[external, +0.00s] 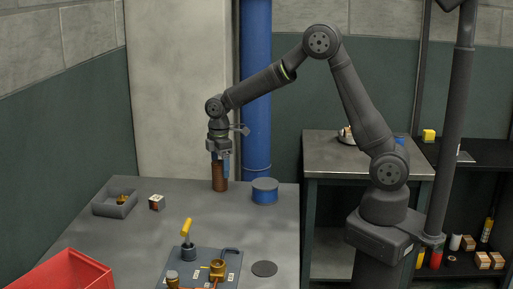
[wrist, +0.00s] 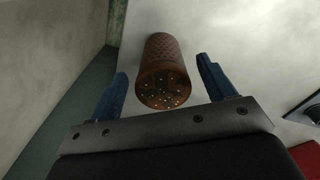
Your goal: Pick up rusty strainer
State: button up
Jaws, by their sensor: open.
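The rusty strainer (external: 219,181) is a brown upright cylinder near the back edge of the grey table in the external view. In the wrist view the rusty strainer (wrist: 162,75) shows a perforated side and a round end with small light specks. My gripper (external: 220,165) is above and around its top in the external view. In the wrist view my gripper (wrist: 163,85) has its two blue fingers apart, one on each side of the strainer, with a gap on both sides. The gripper is open and holds nothing. The strainer's upper part is partly hidden by the fingers in the external view.
A blue round can (external: 265,191) stands just right of the strainer. A grey open box (external: 115,203) and a small box (external: 157,203) lie to the left. A fixture plate (external: 205,270) with a yellow-handled valve (external: 187,232) and a red bin (external: 62,272) are in front.

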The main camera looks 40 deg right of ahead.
aim_at(220, 174)
jog(key=f, duration=0.3)
jog(key=shift+s+a+f, duration=0.1)
jog(key=shift+a+f, duration=0.1)
jog(key=shift+f, duration=0.05)
jog(key=c, duration=1.2)
jog(key=shift+r, duration=0.1)
jog(key=shift+r, duration=0.1)
